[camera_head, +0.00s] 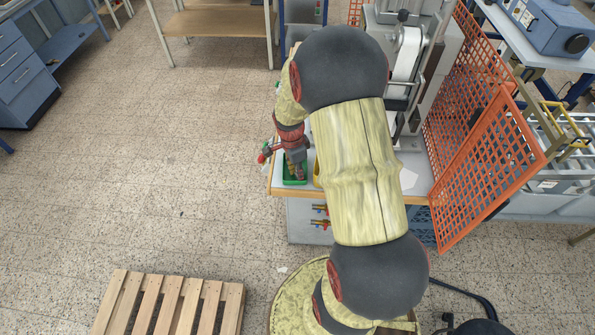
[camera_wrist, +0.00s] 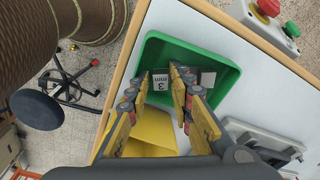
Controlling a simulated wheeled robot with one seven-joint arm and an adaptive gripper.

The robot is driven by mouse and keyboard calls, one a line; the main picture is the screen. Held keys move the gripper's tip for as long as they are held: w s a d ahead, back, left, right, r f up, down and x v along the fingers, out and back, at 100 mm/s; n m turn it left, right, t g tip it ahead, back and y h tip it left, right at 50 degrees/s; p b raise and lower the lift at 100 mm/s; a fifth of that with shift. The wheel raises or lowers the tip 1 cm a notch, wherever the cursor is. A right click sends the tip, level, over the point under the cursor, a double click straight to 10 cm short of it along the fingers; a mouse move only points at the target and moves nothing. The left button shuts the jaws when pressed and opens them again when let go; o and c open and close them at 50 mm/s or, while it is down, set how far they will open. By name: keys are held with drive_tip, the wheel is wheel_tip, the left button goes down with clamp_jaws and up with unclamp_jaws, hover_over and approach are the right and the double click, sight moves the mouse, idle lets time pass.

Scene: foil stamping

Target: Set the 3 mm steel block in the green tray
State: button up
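The green tray (camera_head: 288,182) stands on the bench's left front corner, and it fills the upper middle of the wrist view (camera_wrist: 226,66). The steel block marked "3 mm" (camera_wrist: 160,82) is between my fingertips, over or in the tray; its height above the tray floor is hard to judge. My gripper (camera_wrist: 162,78) points down into the tray and looks shut on this block. In the head view my gripper (camera_head: 296,168) is over the tray. A second grey metal piece (camera_wrist: 208,78) shows in the tray right of my fingers, partly hidden by them.
A yellow tray (camera_wrist: 152,134) adjoins the green one, partly behind my fingers. A red emergency button (camera_wrist: 268,7) and a grey metal fixture (camera_wrist: 262,140) are on the bench right of the trays. An orange mesh guard (camera_head: 490,150) closes the bench's right side. A pallet (camera_head: 170,305) lies on the floor.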

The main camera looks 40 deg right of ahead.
drive_tip(key=a+r+n+t, duration=0.1)
drive_tip(key=a+r+n, duration=0.15)
drive_tip(key=r, duration=0.65)
drive_tip(key=a+r+n, duration=0.1)
drive_tip(key=a+r, duration=0.3)
drive_tip(key=r, duration=0.5)
drive_tip(key=s+a+r+n+t, duration=0.2)
drive_tip(key=s+a+r+n, duration=0.4)
drive_tip(key=a+n, duration=0.3)
drive_tip(key=s+a+r+n+t+y, duration=0.1)
drive_tip(key=s+a+r+n+t, duration=0.2)
drive_tip(key=a+n, duration=0.7)
drive_tip(key=v, duration=0.5)
drive_tip(key=shift+s, duration=0.2)
drive_tip(key=shift+f, duration=0.1)
wheel_tip(320, 180, down, 12)
drive_tip(key=b, duration=1.1)
drive_tip(key=shift+r, duration=0.25)
